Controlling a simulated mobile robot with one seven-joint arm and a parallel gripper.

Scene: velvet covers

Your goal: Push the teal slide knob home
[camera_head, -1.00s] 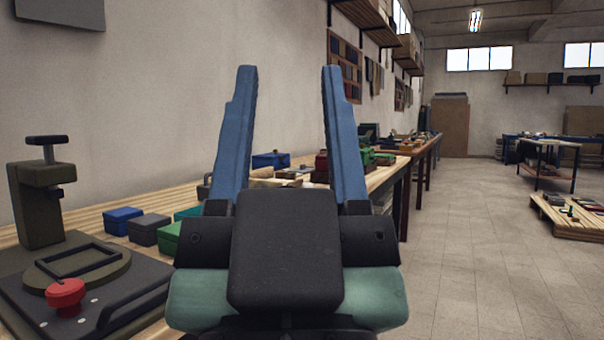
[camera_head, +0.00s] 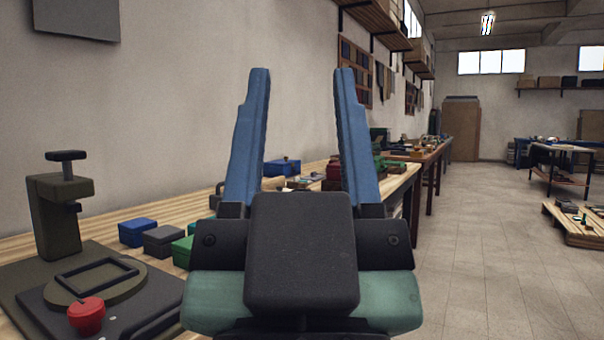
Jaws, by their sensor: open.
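My gripper (camera_head: 304,75) stands upright in the middle of the head view, its two blue fingers wide apart with nothing between them. I cannot make out a teal slide knob in this view. A bench fixture at the left has a dark base plate (camera_head: 38,272), an olive post with a black T-handle (camera_head: 66,157), an olive oval plate with a rectangular black frame (camera_head: 97,277), and a red knob (camera_head: 86,316). My gripper is to the right of this fixture, apart from it.
A blue box (camera_head: 138,232), a grey box (camera_head: 164,240) and a green box (camera_head: 184,250) sit on the wooden bench (camera_head: 112,217) along the wall. More benches run into the distance. The tiled floor (camera_head: 470,250) is open at right, with a low pallet (camera_head: 575,228).

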